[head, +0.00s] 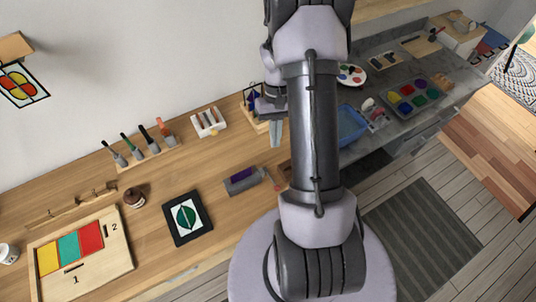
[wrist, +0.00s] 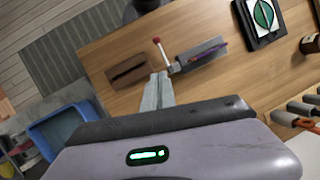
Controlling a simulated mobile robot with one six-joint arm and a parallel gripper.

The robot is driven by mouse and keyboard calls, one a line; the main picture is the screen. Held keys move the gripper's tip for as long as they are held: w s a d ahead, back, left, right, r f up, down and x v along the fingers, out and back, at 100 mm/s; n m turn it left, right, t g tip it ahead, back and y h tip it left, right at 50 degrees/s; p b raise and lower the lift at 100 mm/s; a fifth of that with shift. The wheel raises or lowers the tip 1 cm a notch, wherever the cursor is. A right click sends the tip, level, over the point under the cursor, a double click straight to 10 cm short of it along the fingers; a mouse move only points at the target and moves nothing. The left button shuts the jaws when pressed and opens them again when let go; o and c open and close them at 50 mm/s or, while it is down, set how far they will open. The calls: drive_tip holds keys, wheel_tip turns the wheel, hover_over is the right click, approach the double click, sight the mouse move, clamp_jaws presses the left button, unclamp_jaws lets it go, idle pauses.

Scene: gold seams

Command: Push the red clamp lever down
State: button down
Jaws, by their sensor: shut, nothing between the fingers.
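The clamp is a grey block (head: 241,181) with a purple piece in it, on the wooden bench. Its red-tipped lever (head: 276,186) is at the block's right end in the head view. In the wrist view the lever's red ball (wrist: 157,41) tops a thin pale rod, beside the grey block (wrist: 203,53). I cannot tell the lever's exact tilt. My gripper (head: 275,144) is shut and empty, pointing down above the bench, behind the clamp. In the wrist view its fingertips (wrist: 159,76) appear close to the rod's lower end; contact cannot be told.
A brown slotted wooden block (wrist: 128,71) lies near the lever. A framed green leaf panel (head: 187,217) lies left of the clamp. A blue tub (head: 350,126) stands to the right. A white tool holder (head: 208,121) and a brush rack (head: 150,153) stand along the wall.

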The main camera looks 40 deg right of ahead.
drive_tip(key=b+x, duration=0.3)
drive_tip(key=x, duration=0.7)
drive_tip(key=shift+s+a+f, duration=0.1)
drive_tip(key=shift+a+f, duration=0.05)
drive_tip(key=shift+f, duration=0.05)
drive_tip(key=shift+s+a+f, duration=0.2)
drive_tip(key=shift+s+a, duration=0.1)
drive_tip(key=shift+s, duration=0.2)
drive_tip(key=shift+s+a+f, duration=0.2)
drive_tip(key=shift+s+a, duration=0.05)
drive_tip(key=shift+s, duration=0.2)
drive_tip(key=shift+s+a+f, duration=0.15)
drive_tip(key=shift+s+a, duration=0.1)
drive_tip(key=shift+s, duration=0.15)
drive_tip(key=shift+b, duration=0.3)
